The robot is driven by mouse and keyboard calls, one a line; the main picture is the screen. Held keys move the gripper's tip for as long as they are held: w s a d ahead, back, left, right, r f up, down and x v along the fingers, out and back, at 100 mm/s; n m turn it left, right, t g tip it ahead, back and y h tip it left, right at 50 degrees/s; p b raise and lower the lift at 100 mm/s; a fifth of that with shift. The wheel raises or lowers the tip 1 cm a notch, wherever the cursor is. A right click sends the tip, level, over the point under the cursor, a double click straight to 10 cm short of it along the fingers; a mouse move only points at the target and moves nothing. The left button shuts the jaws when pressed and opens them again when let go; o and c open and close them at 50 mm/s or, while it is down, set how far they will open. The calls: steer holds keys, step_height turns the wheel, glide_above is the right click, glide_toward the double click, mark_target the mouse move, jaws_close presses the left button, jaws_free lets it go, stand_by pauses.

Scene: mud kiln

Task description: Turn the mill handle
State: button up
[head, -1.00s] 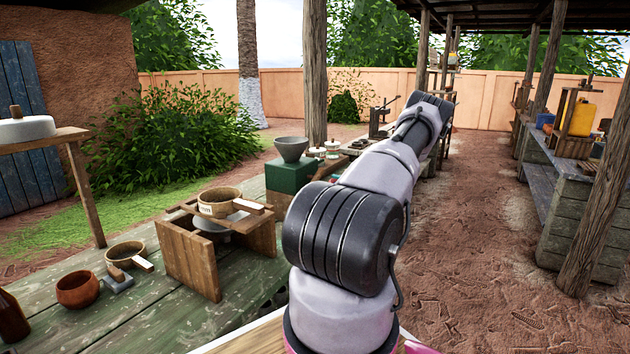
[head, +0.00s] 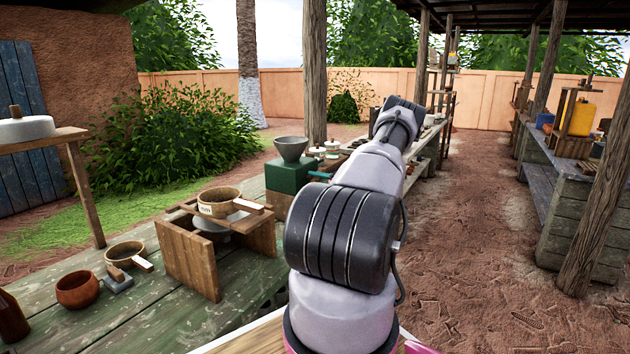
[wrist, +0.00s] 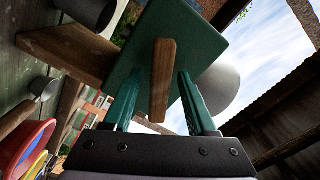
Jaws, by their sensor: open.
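The mill is a dark green box (head: 288,174) with a grey bowl-shaped hopper (head: 291,149) on top, on the bench left of my arm. In the wrist view, the green box (wrist: 205,38) fills the upper middle and the grey hopper (wrist: 219,88) shows to its right. A wooden handle (wrist: 164,58) stands out in front of the box. My gripper (wrist: 160,75) is open, with its green fingers on either side of the handle. Gaps show between the handle and both fingers. In the head view my arm hides most of the gripper; a bit of teal finger shows beside the mill.
A wooden stand (head: 190,264) with a sieve (head: 218,203) stands on the bench left of the mill. A clay bowl (head: 77,290) and another sieve (head: 124,254) lie farther left. Lidded pots (head: 332,149) stand behind the mill. A post (head: 313,70) rises behind it.

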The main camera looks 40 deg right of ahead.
steer(key=shift+w+a, duration=0.15)
steer(key=shift+w, duration=0.2)
jaws_close()
steer(key=shift+m, duration=0.3)
